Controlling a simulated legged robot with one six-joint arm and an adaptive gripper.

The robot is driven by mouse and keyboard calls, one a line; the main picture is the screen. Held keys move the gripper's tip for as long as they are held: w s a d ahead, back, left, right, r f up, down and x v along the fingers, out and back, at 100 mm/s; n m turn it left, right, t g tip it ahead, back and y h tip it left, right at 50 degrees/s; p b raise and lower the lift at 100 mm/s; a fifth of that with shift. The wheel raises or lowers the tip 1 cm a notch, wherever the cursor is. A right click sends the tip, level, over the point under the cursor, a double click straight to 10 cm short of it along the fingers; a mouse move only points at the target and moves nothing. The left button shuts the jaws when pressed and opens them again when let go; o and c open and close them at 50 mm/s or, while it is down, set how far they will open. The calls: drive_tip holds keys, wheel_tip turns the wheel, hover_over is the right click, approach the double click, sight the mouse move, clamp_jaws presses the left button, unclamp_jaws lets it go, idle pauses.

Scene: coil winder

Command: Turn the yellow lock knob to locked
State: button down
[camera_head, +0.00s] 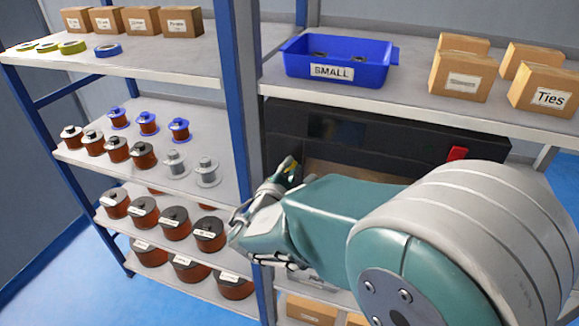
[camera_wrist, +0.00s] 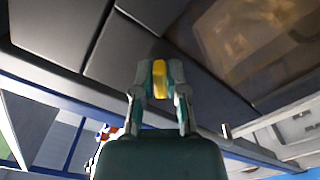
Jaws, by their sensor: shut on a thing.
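The yellow lock knob (camera_wrist: 159,79) sits on the dark front of the black machine (camera_head: 376,142) on the middle shelf. In the wrist view my gripper (camera_wrist: 160,80) has its two fingers closed around the knob, one on each side. In the head view my gripper (camera_head: 289,172) is at the machine's left part, and only a small bit of yellow shows between the fingers. My arm hides the lower right of the machine. The lock marking cannot be read in either view.
A red part (camera_head: 457,154) stands out on the machine's right. A blue bin (camera_head: 337,62) marked SMALL and several cardboard boxes (camera_head: 463,75) are on the shelf above. A blue rack post (camera_head: 240,110) and several wire spools (camera_head: 175,222) are on the left.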

drive_tip(key=m, duration=0.4)
drive_tip(key=shift+f, duration=0.2)
drive_tip(key=shift+s+d+f+m, duration=0.1)
drive_tip(key=shift+f+m, duration=0.05)
drive_tip(key=shift+m, duration=1.65)
drive_tip(key=shift+f+m, duration=0.1)
drive_tip(key=shift+m, duration=0.2)
drive_tip(key=c, duration=0.7)
unclamp_jaws()
drive_tip(key=v, duration=1.2)
